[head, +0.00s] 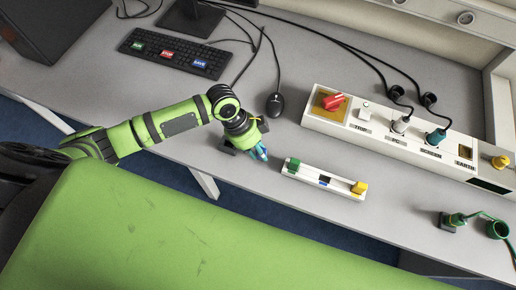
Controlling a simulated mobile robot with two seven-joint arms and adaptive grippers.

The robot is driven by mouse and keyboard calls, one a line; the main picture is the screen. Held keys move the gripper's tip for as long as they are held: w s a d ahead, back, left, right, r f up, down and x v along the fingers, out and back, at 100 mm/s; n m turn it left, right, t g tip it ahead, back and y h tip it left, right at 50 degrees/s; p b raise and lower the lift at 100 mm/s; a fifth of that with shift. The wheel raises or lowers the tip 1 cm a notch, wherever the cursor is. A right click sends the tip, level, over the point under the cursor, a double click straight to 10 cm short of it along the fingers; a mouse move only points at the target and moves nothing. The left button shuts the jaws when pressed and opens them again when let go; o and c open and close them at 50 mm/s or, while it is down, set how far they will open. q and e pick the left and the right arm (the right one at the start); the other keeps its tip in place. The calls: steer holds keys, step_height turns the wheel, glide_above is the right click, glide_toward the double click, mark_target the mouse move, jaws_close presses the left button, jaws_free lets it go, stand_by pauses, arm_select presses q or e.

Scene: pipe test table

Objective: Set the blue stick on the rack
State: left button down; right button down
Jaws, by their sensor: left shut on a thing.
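My left gripper (256,148) is at the table's front part, shut on the blue stick (262,153). Only a small blue part shows at the fingertips; the rest is hidden by the gripper. The rack (336,187) is a narrow white bar lying just right of the gripper. It carries a green piece (293,165) at its left end, a small dark and blue spot at its middle and a yellow piece (360,188) at its right end. The gripper and the stick are beside the rack's left end. My right gripper is not in view.
A white socket panel (385,144) with a red switch (334,102) and plugged cables stands behind the rack. A mouse (275,104) and keyboard (174,53) lie farther back. Green connectors (453,221) lie at the right. The grey table (395,205) is bare right of the rack.

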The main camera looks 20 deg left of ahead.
arm_select(q)
steer(key=c, duration=1)
jaws_free()
steer(key=shift+f, duration=0.1)
steer(key=shift+c, duration=0.2)
steer(key=v, duration=1.2)
steer(key=shift+b, duration=0.35)
